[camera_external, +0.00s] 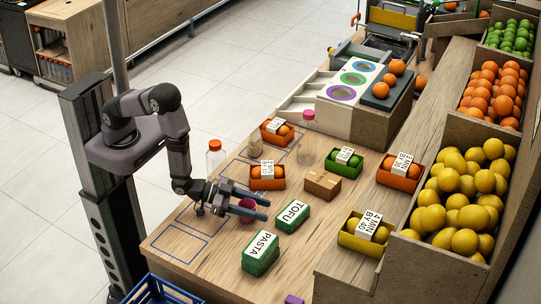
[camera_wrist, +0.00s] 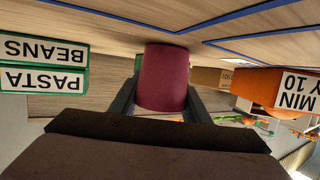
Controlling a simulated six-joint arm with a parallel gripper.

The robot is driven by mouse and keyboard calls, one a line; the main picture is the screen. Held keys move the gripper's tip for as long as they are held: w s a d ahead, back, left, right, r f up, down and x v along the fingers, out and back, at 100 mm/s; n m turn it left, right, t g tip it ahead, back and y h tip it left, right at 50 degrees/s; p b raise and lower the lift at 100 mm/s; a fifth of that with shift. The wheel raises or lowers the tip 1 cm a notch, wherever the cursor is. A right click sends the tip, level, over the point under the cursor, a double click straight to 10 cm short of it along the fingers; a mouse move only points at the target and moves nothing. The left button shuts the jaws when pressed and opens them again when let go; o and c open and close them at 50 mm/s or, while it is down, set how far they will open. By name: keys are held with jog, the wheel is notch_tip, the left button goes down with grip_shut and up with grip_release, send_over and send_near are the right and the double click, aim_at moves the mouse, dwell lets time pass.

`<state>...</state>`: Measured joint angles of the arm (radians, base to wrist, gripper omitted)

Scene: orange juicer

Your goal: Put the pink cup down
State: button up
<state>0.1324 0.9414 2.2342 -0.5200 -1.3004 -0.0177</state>
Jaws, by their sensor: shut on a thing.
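The pink cup (camera_external: 246,206) is between the fingers of my gripper (camera_external: 265,209), low over the front part of the wooden table. In the wrist view, which shows the scene upside down, the cup (camera_wrist: 164,75) fills the space between the two dark fingers, and my gripper (camera_wrist: 162,90) is shut on it. The cup looks upright. Its base is at or very near the tabletop; I cannot tell whether it touches. The fingers hide part of it in the outside view.
Green boxes marked TOFU (camera_external: 293,216) and PASTA (camera_external: 261,254) stand close to the right. An orange crate (camera_external: 267,178) and a cardboard box (camera_external: 322,184) are behind. Blue outlined rectangles (camera_external: 180,243) on the table at left are bare. A clear bottle (camera_external: 215,157) stands behind the arm.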

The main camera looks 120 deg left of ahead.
jog(key=shift+r, duration=0.15)
notch_tip(320, 180, up, 18)
jog(key=b, duration=0.1)
dwell(0.7)
jog(key=shift+f, duration=0.25)
jog(key=shift+h, duration=0.4)
jog(key=shift+w+f+b, duration=0.5)
jog(key=shift+f+b, duration=1.5)
jog(key=shift+f, duration=0.9)
jog(key=shift+w+f+b, duration=0.5)
jog(key=shift+f+b, duration=1.55)
jog(key=shift+f, duration=0.9)
jog(key=shift+w+f+b, duration=0.5)
jog(key=shift+f+b, duration=1.5)
jog(key=shift+f, duration=0.9)
jog(key=shift+f, duration=0.1)
